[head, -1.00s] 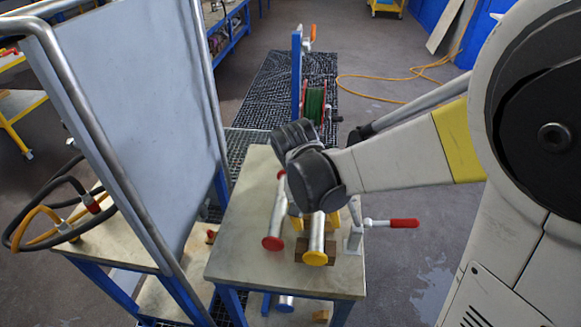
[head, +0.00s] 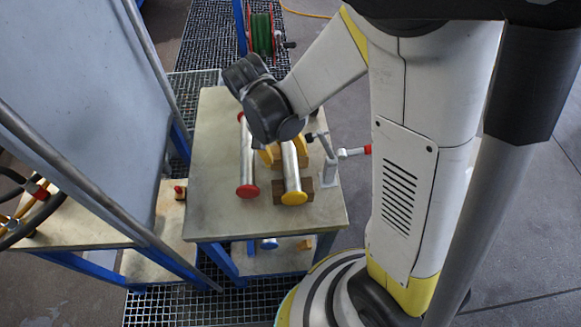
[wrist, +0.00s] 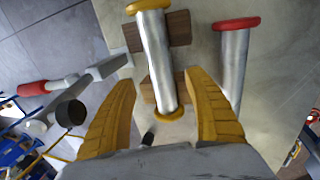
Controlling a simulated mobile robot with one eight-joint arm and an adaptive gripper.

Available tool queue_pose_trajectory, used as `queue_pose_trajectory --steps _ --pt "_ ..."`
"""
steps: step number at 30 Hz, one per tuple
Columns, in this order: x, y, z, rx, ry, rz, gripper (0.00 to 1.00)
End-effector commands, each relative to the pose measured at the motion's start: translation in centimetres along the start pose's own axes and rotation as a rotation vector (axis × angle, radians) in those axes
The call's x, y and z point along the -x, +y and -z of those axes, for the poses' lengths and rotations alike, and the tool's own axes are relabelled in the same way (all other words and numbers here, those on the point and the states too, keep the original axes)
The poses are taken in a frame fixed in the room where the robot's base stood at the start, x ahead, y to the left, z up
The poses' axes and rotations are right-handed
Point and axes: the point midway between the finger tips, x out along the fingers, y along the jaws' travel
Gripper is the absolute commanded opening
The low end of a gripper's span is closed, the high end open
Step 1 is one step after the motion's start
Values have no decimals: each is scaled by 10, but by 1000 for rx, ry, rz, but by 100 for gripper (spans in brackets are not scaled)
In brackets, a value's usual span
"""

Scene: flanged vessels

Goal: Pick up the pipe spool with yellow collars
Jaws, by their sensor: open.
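The pipe spool with yellow collars (head: 291,170) lies on wooden blocks on the table, a silver tube with a yellow flange at each end. In the wrist view the same spool (wrist: 158,60) runs up between the two yellow fingers of my gripper (wrist: 160,108). The fingers are open, one on each side of the spool's near end, with gaps to the tube. In the head view my gripper (head: 268,153) is mostly hidden behind my wrist, over the spool's far end. I cannot tell its exact height above the spool.
A spool with red collars (head: 246,160) lies left of the yellow one on the table (head: 215,205). A red-handled clamp or valve (head: 330,165) stands at the right; its red handle (wrist: 33,88) shows in the wrist view. A large grey panel (head: 70,100) rises at the left.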

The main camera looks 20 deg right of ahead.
Motion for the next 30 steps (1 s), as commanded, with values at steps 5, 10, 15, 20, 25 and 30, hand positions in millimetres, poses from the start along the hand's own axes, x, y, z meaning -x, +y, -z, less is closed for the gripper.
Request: queue_pose_trajectory --steps 5,10,15,20,25,30 --pt "-14 0 0 1 0 0 62" --pt "-34 -2 -6 1 0 0 62" --pt "-60 -3 -8 0 1 0 62" --pt "-63 -2 -8 0 1 0 62" --pt "-62 -2 -8 0 1 0 42" --pt "-62 -2 -8 0 1 0 0"
